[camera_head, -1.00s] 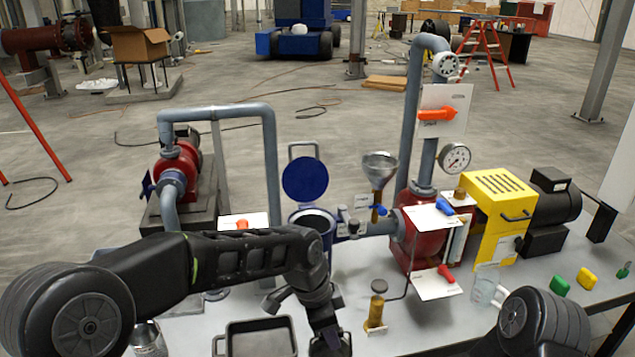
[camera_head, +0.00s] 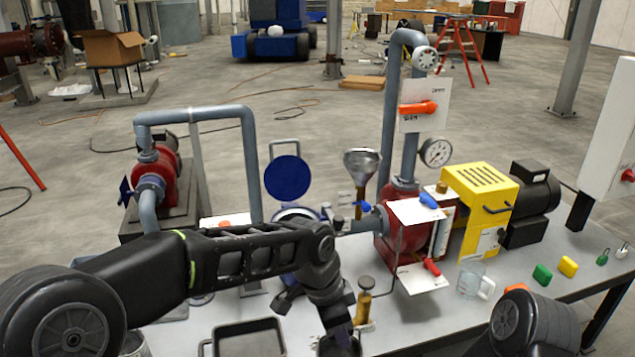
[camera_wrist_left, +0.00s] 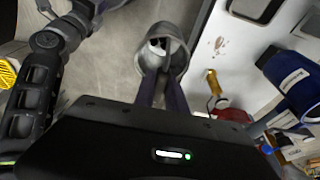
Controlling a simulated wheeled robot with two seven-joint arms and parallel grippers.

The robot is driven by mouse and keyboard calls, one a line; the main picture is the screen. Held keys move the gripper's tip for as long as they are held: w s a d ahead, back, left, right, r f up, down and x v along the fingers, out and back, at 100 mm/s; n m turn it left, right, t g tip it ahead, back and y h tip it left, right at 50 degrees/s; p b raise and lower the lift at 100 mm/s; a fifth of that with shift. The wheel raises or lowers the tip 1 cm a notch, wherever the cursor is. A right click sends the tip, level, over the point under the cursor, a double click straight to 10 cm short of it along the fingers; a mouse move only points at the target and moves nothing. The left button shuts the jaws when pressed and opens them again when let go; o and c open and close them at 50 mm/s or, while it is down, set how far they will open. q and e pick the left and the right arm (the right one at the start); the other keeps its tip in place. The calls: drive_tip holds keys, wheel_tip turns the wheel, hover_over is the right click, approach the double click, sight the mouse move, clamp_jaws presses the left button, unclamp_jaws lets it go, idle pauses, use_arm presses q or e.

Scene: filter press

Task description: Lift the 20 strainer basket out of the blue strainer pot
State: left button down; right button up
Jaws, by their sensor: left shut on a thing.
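The grey strainer basket (camera_wrist_left: 182,30) is in the left wrist view, between my left gripper's fingers (camera_wrist_left: 163,88). My left gripper is shut on it, and the basket is clear of the pot, over the front of the bench. In the head view the left gripper (camera_head: 338,326) is at the bottom edge, with only the top of the basket showing under it. The blue strainer pot (camera_head: 299,213) stands behind my left forearm, which hides most of it. Its round blue lid (camera_head: 287,180) is swung up open. The pot also shows in the left wrist view (camera_wrist_left: 288,80). My right gripper is out of view.
A dark grey tray (camera_head: 207,349) lies on the bench left of the left gripper. A brass fitting (camera_head: 363,306) stands close to its right. The red pump (camera_head: 398,240), a funnel (camera_head: 361,165) and a clear jug (camera_head: 470,278) are further right.

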use_arm(q)
drive_tip(key=shift+w, duration=0.25)
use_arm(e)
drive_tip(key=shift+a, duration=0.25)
use_arm(q)
drive_tip(key=shift+n, duration=0.3)
drive_tip(key=shift+w+n, duration=0.15)
drive_tip(key=shift+n, duration=0.45)
drive_tip(key=w+a+f+n+t+y, duration=0.1)
drive_tip(key=a+n, duration=0.5)
drive_tip(key=a, duration=0.6)
drive_tip(key=w+a+f+n+t+y, duration=0.1)
drive_tip(key=w+a+f+n, duration=0.1)
drive_tip(key=a+n, duration=0.5)
drive_tip(key=a+f, duration=0.1)
drive_tip(key=a, duration=0.4)
drive_tip(key=shift+y, duration=0.3)
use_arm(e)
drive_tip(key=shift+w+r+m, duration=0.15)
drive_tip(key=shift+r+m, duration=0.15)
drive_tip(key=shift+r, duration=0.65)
use_arm(q)
drive_tip(key=shift+w, duration=0.15)
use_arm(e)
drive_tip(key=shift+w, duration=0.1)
